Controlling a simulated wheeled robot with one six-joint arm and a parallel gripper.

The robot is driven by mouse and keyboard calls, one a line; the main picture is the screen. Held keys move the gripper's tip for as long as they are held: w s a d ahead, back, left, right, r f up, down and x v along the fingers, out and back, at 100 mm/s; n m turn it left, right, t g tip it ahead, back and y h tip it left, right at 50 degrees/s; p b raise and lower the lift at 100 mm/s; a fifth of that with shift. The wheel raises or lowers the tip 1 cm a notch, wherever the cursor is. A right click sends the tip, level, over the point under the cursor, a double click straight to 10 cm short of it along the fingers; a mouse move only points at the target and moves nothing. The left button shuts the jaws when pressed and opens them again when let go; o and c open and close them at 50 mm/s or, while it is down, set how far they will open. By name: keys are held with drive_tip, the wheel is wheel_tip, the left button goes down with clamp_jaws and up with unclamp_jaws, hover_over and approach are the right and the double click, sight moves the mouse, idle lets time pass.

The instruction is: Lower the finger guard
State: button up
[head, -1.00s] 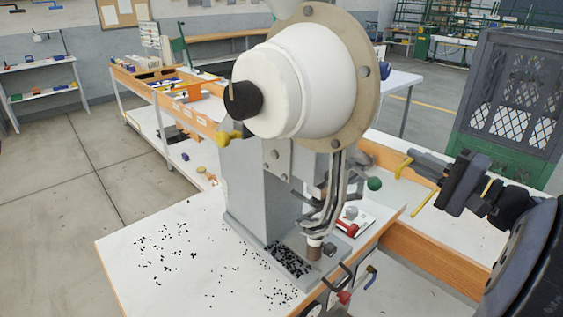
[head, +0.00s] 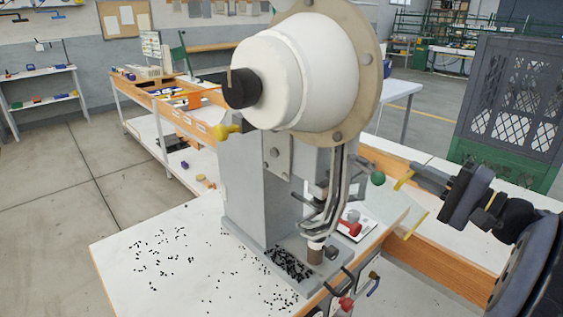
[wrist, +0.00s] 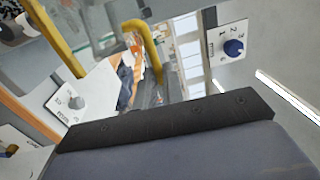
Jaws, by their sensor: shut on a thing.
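The finger guard (head: 398,212) looks like a clear, see-through panel with yellow edge pieces. It stands at the right side of the press (head: 250,185), above the table's right edge. My gripper (head: 418,180) reaches in from the right and is shut at the guard's upper yellow piece. The exact contact is too small to make out. In the wrist view, yellow bars (wrist: 147,40) of the guard lie ahead of the dark gripper body (wrist: 170,120). The fingertips are hidden there.
Small black eyelets (head: 290,265) lie on the press base and are scattered over the white tabletop (head: 200,285). A green knob (head: 378,178) stands close left of my gripper.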

drive_tip(key=f+b, duration=0.2)
drive_tip(key=f, duration=0.1)
drive_tip(key=shift+w+a+f+b, duration=0.15)
drive_tip(key=shift+w+a+b, duration=0.15)
drive_tip(key=shift+w+b, duration=0.1)
idle(0.4)
drive_tip(key=o, duration=0.7)
drive_tip(key=shift+s+d, duration=0.4)
drive_tip(key=shift+d, duration=0.75)
drive_tip(key=shift+s+d, duration=0.4)
drive_tip(key=shift+d, duration=0.75)
drive_tip(key=shift+s+d, duration=0.4)
drive_tip(key=shift+d, duration=0.75)
drive_tip(key=shift+a, duration=0.1)
